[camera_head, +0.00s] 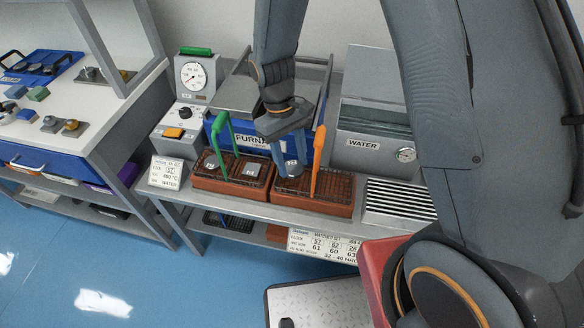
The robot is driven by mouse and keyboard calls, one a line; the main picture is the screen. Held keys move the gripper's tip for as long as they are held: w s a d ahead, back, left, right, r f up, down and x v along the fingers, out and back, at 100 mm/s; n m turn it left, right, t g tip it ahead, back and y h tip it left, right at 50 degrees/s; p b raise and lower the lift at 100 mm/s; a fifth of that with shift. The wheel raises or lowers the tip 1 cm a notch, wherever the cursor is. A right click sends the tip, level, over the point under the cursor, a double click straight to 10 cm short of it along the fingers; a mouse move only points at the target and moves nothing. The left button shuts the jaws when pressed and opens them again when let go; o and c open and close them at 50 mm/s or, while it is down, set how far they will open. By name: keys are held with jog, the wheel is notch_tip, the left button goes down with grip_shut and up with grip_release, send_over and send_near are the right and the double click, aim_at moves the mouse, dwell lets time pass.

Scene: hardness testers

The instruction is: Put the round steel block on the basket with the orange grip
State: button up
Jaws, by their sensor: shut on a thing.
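The basket with the orange grip (333,189) is a dark wire mesh basket on a red-brown base, on the grey bench. My gripper (291,163) points down over the left-middle part of this basket, left of the orange grip. It is shut on a small grey steel piece (292,170) low between the fingertips, seemingly the round steel block. The fingers hide most of it, and I cannot tell whether it touches the mesh.
A basket with a green grip (222,133) stands to the left, holding small steel pieces (250,169). Behind are the blue furnace (247,138) and the grey water tank (372,151). A slatted rack (398,199) lies to the right. A dial tester (194,77) stands at the back left.

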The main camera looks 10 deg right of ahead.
aim_at(291, 165)
jog(key=shift+f, duration=1.75)
jog(key=shift+f, duration=0.1)
jog(key=o, duration=1)
jog(key=b+v, duration=0.1)
jog(key=v, duration=1.1)
jog(key=shift+b, duration=0.35)
jog(key=shift+a, duration=0.1)
